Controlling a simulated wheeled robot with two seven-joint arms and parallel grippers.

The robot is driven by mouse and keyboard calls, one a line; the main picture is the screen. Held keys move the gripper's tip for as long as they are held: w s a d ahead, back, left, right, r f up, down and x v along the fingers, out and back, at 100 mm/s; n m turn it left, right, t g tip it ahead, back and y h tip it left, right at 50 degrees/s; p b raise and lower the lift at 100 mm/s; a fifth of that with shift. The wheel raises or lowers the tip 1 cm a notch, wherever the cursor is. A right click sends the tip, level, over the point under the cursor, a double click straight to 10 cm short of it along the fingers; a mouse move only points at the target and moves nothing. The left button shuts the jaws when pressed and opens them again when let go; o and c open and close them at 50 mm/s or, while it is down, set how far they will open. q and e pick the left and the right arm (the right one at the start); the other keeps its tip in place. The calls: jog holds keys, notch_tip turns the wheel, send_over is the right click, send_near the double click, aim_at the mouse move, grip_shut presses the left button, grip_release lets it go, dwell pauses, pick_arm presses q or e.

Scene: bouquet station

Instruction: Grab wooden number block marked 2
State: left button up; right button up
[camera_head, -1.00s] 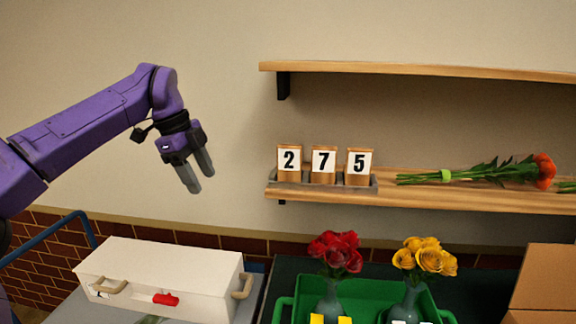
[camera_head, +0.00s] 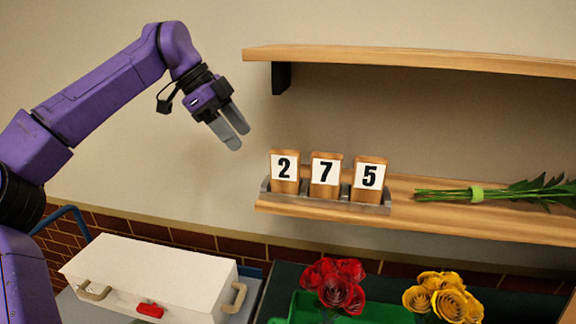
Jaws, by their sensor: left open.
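The wooden number block marked 2 (camera_head: 284,171) stands upright at the left end of a grey tray (camera_head: 322,202) on the lower wooden shelf. To its right in the same tray stand the block marked 7 (camera_head: 326,175) and the block marked 5 (camera_head: 369,179). My left gripper (camera_head: 232,130) is open and empty, in the air to the left of and above the block marked 2, apart from it. Its fingers point down and to the right. My right gripper is not in view.
An upper wooden shelf (camera_head: 420,59) with a black bracket (camera_head: 281,77) hangs above the blocks. A green-stemmed bunch (camera_head: 500,192) lies on the lower shelf at right. Below are a white box (camera_head: 150,272), red flowers (camera_head: 335,284), yellow flowers (camera_head: 441,297) and a green crate (camera_head: 300,306).

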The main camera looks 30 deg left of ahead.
pick_arm(q)
jog(key=p, duration=0.3)
send_over(284, 150)
jog(key=s+a, duration=0.2)
jog(key=a, duration=0.1)
jog(key=shift+w+d, duration=0.2)
jog(key=shift+d, duration=0.05)
jog(key=x, duration=0.3)
jog(key=p+x, duration=0.1)
jog(key=shift+s+d+f, duration=0.1)
jog(key=shift+s+f, duration=0.1)
jog(key=shift+w+f, duration=0.2)
jog(key=shift+f, duration=0.1)
